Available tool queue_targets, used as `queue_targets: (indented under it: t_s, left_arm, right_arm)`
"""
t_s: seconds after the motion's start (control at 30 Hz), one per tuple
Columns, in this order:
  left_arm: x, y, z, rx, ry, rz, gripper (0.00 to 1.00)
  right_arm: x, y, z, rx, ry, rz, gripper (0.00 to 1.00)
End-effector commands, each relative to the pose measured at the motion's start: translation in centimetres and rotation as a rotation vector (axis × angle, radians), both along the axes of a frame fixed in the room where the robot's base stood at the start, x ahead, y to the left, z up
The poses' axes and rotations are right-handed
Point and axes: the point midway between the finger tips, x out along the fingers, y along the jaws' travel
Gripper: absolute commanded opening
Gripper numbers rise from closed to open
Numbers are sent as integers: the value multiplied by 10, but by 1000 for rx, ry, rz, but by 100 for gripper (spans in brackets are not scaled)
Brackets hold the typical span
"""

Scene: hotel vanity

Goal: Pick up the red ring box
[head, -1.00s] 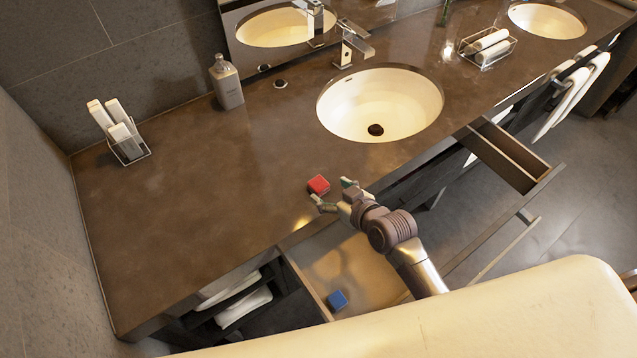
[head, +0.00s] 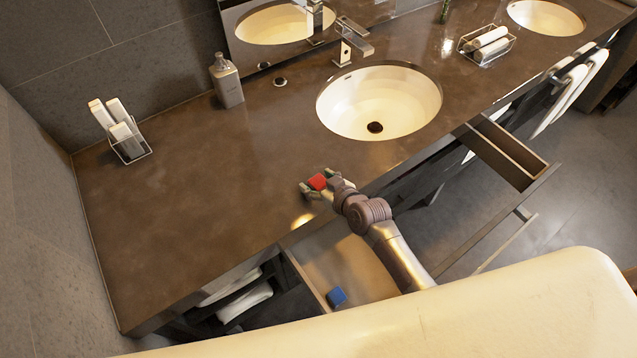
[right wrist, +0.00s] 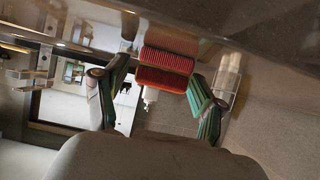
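The red ring box (head: 318,181) sits on the brown counter near its front edge, in front of and to the left of the near sink. My right gripper (head: 319,186) reaches in over the counter edge, with its fingers on either side of the box. In the right wrist view the box (right wrist: 166,70) shows ribbed red sides between the two open fingers (right wrist: 160,95). Gaps show between the box and both fingers there. My left gripper is not in view.
An open drawer below the counter (head: 190,190) holds a blue box (head: 336,297). A soap bottle (head: 227,82) and a wire holder with white rolls (head: 131,152) stand farther back. The near sink (head: 405,105) is to the right. The counter's left part is clear.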

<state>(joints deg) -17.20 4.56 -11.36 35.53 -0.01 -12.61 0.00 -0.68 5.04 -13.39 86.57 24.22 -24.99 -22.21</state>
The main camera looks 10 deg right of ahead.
Motion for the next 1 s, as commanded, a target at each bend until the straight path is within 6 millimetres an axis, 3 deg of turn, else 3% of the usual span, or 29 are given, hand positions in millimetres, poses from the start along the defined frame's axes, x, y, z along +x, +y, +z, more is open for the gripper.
queue_targets:
  t_s: [0.03, 0.27, 0.3, 0.67, 0.87, 1.0]
  left_arm:
    - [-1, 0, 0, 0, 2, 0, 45]
    - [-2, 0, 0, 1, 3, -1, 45]
    - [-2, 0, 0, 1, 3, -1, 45]
    - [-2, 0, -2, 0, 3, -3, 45]
    - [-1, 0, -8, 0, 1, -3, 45]
    - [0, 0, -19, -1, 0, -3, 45]
  right_arm:
    - [0, 0, 0, 0, 0, 0, 56]
    - [0, 0, 0, 0, 0, 0, 17]
    - [0, 0, 0, 0, 0, 0, 16]
    - [0, 0, 8, 1, -3, 0, 16]
    - [1, 0, 36, 2, -7, 0, 16]
    - [7, -28, 54, -8, -6, -1, 16]
